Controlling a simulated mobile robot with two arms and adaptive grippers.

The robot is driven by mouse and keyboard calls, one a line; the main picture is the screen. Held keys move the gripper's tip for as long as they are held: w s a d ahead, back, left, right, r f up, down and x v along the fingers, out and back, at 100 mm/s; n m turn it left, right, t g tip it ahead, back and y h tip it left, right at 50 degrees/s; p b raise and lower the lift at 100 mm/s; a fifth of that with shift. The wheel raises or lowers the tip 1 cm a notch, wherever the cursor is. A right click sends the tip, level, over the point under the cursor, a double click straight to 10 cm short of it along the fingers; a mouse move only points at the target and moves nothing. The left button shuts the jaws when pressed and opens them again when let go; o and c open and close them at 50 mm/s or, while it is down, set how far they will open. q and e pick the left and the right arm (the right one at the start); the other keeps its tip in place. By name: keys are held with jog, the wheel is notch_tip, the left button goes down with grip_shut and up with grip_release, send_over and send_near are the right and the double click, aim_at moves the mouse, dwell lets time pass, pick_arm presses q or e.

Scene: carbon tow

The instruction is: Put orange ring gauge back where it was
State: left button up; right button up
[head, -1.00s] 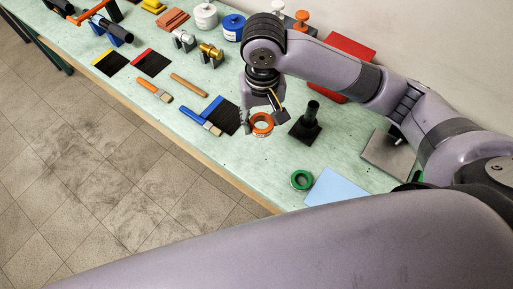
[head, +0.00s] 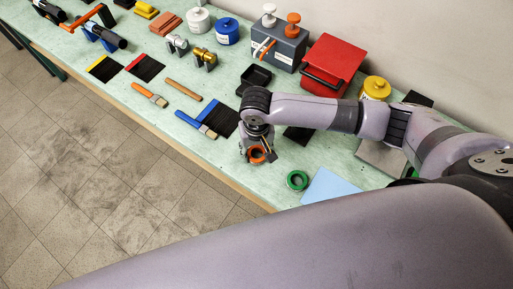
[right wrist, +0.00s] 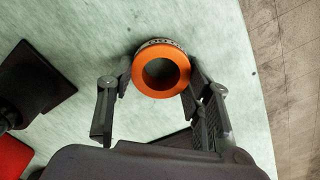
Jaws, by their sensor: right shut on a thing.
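The orange ring gauge (head: 257,155) is between the fingertips of my right gripper (head: 256,150), low over the green bench near its front edge. The right wrist view shows the orange ring (right wrist: 161,69) with one finger on each side of it; my right gripper (right wrist: 160,80) is shut on it. I cannot tell whether the ring touches the bench. A green ring (head: 297,180) lies on the bench to the right. A black square base (head: 299,136) is partly hidden behind my right arm; its post shows in the right wrist view (right wrist: 8,115). My left gripper is not in view.
A light blue sheet (head: 328,187) lies right of the green ring. A black bristle piece (head: 224,121) and a blue-handled brush (head: 196,124) lie left of the gripper. A black tray (head: 256,79), a red box (head: 333,62) and a yellow container (head: 376,88) stand farther back.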

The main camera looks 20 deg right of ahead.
jog(key=o, duration=1.2)
jog(key=shift+f, duration=0.1)
notch_tip(320, 180, up, 12)
jog(key=b, duration=0.1)
jog(key=shift+b, duration=0.3)
